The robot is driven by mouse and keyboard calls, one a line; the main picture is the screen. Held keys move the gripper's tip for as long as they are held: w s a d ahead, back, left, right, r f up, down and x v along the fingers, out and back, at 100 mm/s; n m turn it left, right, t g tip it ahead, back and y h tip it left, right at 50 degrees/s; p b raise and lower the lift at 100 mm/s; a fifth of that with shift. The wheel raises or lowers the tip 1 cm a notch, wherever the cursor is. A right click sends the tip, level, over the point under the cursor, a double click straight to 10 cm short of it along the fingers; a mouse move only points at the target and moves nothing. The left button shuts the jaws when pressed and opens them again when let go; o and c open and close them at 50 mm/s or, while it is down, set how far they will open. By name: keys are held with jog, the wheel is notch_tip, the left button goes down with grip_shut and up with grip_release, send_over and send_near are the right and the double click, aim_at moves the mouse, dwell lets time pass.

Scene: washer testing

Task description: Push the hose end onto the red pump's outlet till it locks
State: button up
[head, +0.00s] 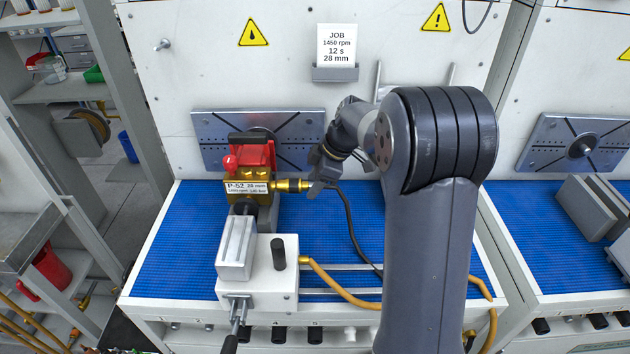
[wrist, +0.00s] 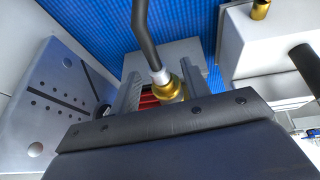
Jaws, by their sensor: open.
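The red pump (head: 256,158) with a brass body and a "P-52" label stands on the blue mat in the head view. A brass fitting (head: 293,185) sticks out from its right side, in line with the hose end. A black hose (head: 349,222) runs from there down to the right. My gripper (head: 316,184) is at the right end of this brass fitting. In the wrist view my gripper's fingers stand apart on both sides of the brass hose end (wrist: 172,88), with the red pump partly showing behind. Whether the hose end is locked on the outlet is hidden.
A white block with a grey clamp (head: 272,274) stands in front of the pump. A tan hose (head: 338,286) runs right from it. A slotted metal plate (head: 300,128) is on the wall behind. The blue mat (head: 170,250) is clear at left.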

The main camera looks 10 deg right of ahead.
jog(key=b+v, duration=0.1)
jog(key=v, duration=0.9)
jog(key=shift+r, duration=0.35)
jog(key=shift+d, duration=0.15)
jog(key=p+x, duration=0.1)
jog(key=x, duration=1)
jog(key=shift+s, duration=0.1)
jog(key=shift+s+d, duration=0.1)
jog(key=shift+d, duration=0.5)
jog(key=shift+a, duration=0.1)
